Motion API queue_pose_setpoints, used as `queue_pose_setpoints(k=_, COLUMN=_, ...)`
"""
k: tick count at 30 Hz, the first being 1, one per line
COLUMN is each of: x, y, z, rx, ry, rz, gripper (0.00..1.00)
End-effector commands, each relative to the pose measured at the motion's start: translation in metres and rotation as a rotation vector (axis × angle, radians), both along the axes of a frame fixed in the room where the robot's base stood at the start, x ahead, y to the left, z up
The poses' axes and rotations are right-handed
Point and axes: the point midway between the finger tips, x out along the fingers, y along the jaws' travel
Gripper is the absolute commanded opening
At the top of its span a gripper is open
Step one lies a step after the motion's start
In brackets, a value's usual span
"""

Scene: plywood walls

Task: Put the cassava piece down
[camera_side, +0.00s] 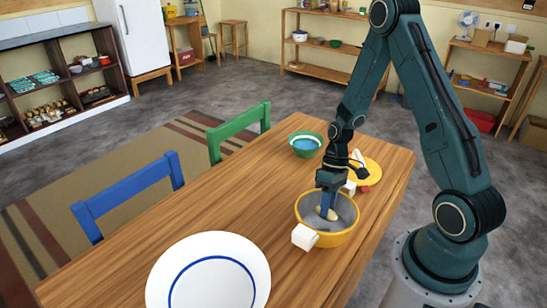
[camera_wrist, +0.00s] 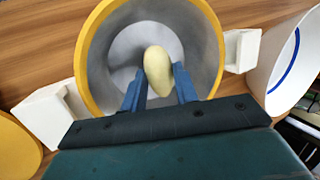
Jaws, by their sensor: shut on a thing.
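The cassava piece (camera_wrist: 157,70) is pale yellow and oval. It sits between the blue fingers of my gripper (camera_wrist: 160,88) in the wrist view. In the side view my gripper (camera_side: 328,205) points down into a yellow-rimmed bowl with a grey inside (camera_side: 346,212), and the pale cassava piece (camera_side: 332,214) shows at its fingertips. My gripper is shut on the piece, over or inside the bowl. I cannot tell whether the piece touches the bowl's bottom.
A white block (camera_side: 305,237) stands beside the yellow bowl. A large white plate with a blue ring (camera_side: 210,285) lies at the near left of the table. A green bowl (camera_side: 305,144) and a yellow plate (camera_side: 372,172) stand farther back. The table's left middle is clear.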

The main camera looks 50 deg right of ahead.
Motion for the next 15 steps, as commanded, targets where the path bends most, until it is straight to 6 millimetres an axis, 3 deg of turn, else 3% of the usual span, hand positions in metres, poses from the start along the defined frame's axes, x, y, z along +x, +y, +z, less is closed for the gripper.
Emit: queue_pose_setpoints(k=15, x=0.0001, y=0.0, z=-0.0101, rx=0.0, ry=0.0, rz=0.001, gripper=0.07)
